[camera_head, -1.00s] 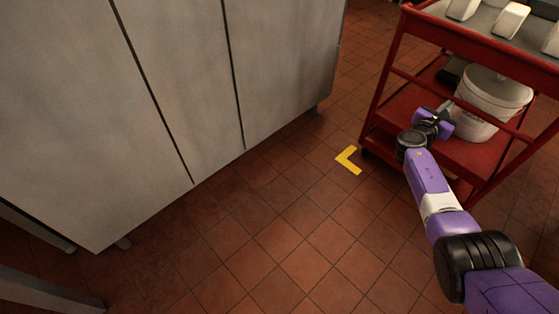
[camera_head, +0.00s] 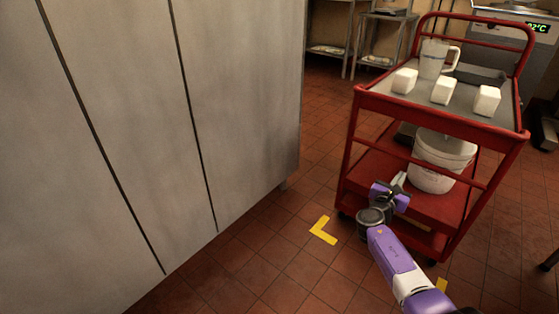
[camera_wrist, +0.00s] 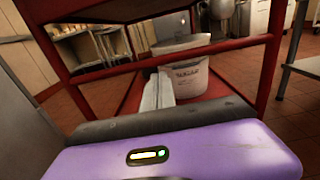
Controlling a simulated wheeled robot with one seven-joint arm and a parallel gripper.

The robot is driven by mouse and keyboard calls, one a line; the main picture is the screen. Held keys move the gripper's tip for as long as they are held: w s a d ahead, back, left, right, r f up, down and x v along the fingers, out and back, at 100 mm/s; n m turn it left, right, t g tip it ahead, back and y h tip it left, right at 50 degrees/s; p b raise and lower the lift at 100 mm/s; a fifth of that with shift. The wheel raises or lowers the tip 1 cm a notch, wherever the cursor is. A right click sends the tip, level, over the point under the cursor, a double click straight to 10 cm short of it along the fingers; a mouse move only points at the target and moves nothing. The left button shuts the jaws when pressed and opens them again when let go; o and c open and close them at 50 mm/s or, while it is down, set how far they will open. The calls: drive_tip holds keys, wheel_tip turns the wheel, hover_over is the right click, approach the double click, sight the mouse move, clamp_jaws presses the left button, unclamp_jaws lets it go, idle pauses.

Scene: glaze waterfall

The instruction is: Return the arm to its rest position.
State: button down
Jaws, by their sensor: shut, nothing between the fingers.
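My gripper (camera_head: 399,181) is at the end of my purple and black arm, in the lower right of the head view. It is in front of the lower shelf of the red cart (camera_head: 352,158), left of the white bucket (camera_head: 437,163). The fingers look close together, with nothing seen held in them. In the wrist view my purple gripper body fills the bottom, and the bucket (camera_wrist: 187,78) stands beyond it on the shelf, behind a red rail.
Grey metal cabinets (camera_head: 180,120) fill the left. White blocks (camera_head: 443,91) and a clear jug (camera_head: 433,60) stand on the cart's top. A yellow corner mark (camera_head: 323,230) lies on the tiled floor between cabinets and cart. Shelving (camera_head: 378,40) stands at the back.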

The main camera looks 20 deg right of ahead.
drive_tip(key=p+v, duration=0.3)
drive_tip(key=v, duration=0.5)
drive_tip(key=shift+p, duration=0.3)
drive_tip(key=shift+s+a, duration=0.1)
drive_tip(key=shift+s, duration=0.05)
